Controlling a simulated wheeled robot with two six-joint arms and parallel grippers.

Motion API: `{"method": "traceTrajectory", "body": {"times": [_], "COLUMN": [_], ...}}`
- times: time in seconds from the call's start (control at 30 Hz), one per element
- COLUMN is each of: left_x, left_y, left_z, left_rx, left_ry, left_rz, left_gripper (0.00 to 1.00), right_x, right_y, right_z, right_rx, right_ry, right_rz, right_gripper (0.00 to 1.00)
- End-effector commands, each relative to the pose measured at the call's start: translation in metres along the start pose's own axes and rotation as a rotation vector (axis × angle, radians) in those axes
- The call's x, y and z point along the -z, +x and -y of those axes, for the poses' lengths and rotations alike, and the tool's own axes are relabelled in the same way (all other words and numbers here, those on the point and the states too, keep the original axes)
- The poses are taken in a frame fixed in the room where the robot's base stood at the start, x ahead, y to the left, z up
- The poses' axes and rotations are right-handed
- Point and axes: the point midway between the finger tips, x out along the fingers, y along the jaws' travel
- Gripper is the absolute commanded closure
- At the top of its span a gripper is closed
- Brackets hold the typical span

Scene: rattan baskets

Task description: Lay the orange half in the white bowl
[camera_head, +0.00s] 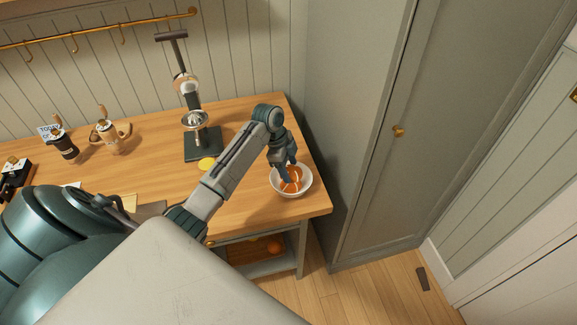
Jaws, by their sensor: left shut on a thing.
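The white bowl (305,189) stands upright on the wooden table near its right front corner. The orange half (291,183) shows within the bowl's rim, with its cut face partly visible. My left gripper (287,172) reaches down over the bowl and is shut on the orange half. The gripper hides part of the fruit and the bowl's back rim. I cannot tell whether the orange half touches the bowl's bottom. My right gripper is not in view.
A juicer press (201,143) stands behind my left arm, with a yellow round piece (207,163) beside it. A tall grey cabinet (370,130) rises close to the table's right edge. Oranges (274,247) lie on the shelf below.

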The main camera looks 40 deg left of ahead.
Motion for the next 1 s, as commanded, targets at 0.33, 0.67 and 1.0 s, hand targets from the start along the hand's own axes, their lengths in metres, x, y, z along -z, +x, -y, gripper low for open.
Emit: {"method": "traceTrajectory", "body": {"times": [0.33, 0.67, 1.0], "left_x": [-0.001, -0.004, -0.007], "left_y": [0.003, 0.013, 0.022], "left_z": [0.000, 0.000, 0.000], "left_rx": [0.000, -0.001, 0.000], "left_ry": [0.000, 0.000, 0.000], "left_rz": [0.000, 0.000, 0.000], "left_gripper": [0.51, 0.51, 0.51], "right_x": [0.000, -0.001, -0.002], "right_y": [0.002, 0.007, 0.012], "right_z": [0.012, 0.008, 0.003], "right_rx": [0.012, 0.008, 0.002], "right_ry": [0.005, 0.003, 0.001], "right_rz": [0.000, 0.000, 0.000], "right_gripper": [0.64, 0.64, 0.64]}}
